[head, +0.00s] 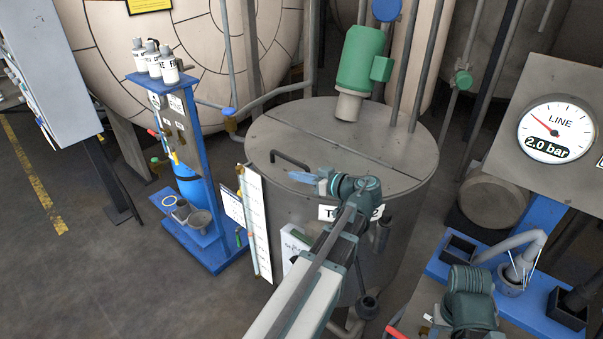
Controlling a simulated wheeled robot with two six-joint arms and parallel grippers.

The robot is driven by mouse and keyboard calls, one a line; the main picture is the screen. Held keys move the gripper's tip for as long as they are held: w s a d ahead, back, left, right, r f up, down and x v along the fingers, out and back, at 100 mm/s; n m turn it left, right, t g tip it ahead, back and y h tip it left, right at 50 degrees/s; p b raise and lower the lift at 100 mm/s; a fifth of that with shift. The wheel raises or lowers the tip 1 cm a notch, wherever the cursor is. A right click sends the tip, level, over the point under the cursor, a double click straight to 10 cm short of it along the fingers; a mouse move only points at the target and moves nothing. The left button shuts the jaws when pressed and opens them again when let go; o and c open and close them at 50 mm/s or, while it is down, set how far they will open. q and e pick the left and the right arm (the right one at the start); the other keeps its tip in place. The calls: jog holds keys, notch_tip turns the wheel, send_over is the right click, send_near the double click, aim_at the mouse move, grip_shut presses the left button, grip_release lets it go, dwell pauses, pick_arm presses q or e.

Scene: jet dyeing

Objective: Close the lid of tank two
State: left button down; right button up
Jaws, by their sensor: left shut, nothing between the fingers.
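Tank two (325,230) is a grey round tank in the middle of the head view, its label partly covered by my left arm. Its lid (390,178) is the front half of the round top. It lies flat, level with the fixed back half, along a straight seam. A dark bar handle (290,158) stands on the lid's left part. My left gripper (300,177) is shut and empty, just in front of the handle and over the lid's front left edge. I cannot tell if it touches the lid. Only part of my right arm shows at lower right; its gripper is not in view.
A green motor (361,60) and upright pipes stand on the tank's back half. A white scale board (258,222) is at the tank's left side. A blue stand (222,250) with bottles is farther left. A pressure gauge (556,130) is at right. Floor at left is clear.

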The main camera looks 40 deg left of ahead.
aim_at(286, 185)
pick_arm(q)
notch_tip(286, 185, down, 2)
jog(key=shift+s+f+b, duration=0.1)
jog(key=shift+b, duration=0.35)
jog(key=shift+s+f+b, duration=0.15)
jog(key=shift+f+b, duration=0.8)
jog(key=shift+b, duration=0.05)
pick_arm(e)
notch_tip(286, 185, down, 4)
jog(key=shift+f, duration=0.1)
pick_arm(q)
jog(key=shift+s+f, duration=0.1)
jog(key=shift+s, duration=0.05)
jog(key=shift+d, duration=0.1)
jog(key=p+v, duration=0.3)
jog(key=v, duration=1)
jog(key=shift+d+r, duration=0.25)
jog(key=shift+d, duration=0.05)
pick_arm(e)
notch_tip(286, 185, up, 3)
jog(key=shift+r, duration=0.2)
